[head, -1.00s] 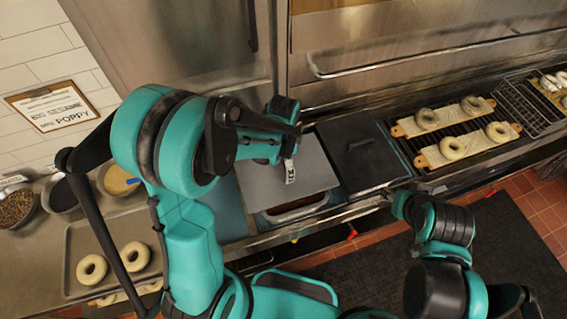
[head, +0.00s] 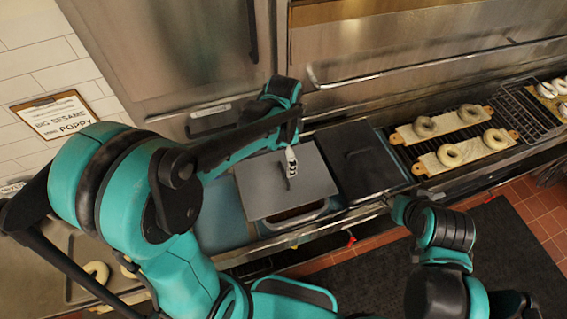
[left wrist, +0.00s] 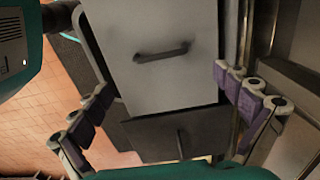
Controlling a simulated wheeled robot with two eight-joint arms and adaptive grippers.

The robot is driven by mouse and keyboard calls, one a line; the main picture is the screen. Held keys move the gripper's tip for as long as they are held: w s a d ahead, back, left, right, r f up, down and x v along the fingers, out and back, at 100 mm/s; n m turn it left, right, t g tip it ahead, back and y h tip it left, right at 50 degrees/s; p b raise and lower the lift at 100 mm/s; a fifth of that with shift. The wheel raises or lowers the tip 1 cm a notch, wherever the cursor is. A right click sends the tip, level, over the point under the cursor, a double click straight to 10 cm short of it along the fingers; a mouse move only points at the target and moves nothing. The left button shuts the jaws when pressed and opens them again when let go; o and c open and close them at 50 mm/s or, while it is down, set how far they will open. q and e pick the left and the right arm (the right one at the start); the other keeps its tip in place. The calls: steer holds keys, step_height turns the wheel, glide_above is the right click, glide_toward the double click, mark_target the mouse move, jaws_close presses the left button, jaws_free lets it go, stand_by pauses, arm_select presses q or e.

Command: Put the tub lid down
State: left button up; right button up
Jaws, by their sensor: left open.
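The tub lid is a flat grey panel with a bar handle (head: 262,196). It lies over a tub (head: 300,215), whose front opening shows past the lid's near edge. In the left wrist view the lid (left wrist: 150,90) and its handle (left wrist: 162,52) fill the space between my fingers. My left gripper (head: 291,160) is above the lid by its handle. In the left wrist view its fingers (left wrist: 168,105) are spread wide and hold nothing. My right arm's end (head: 402,208) is at the counter's front edge; its fingers cannot be made out.
A darker lidded tub (head: 365,160) sits right beside the lid and also shows in the left wrist view (left wrist: 180,138). Bagels on boards (head: 445,122) lie on a grate farther right. A bagel tray (head: 75,285) is at left, partly behind my arm. A steel front (head: 400,40) stands behind.

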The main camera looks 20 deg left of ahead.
arm_select(q)
steer(key=s+a+r+n+t, duration=0.4)
steer(key=s+r+n+t, duration=0.3)
steer(key=s+n, duration=0.3)
steer(key=shift+s+a+r+n, duration=0.15)
steer(key=shift+a+r+n, duration=0.2)
steer(key=shift+r+n, duration=0.25)
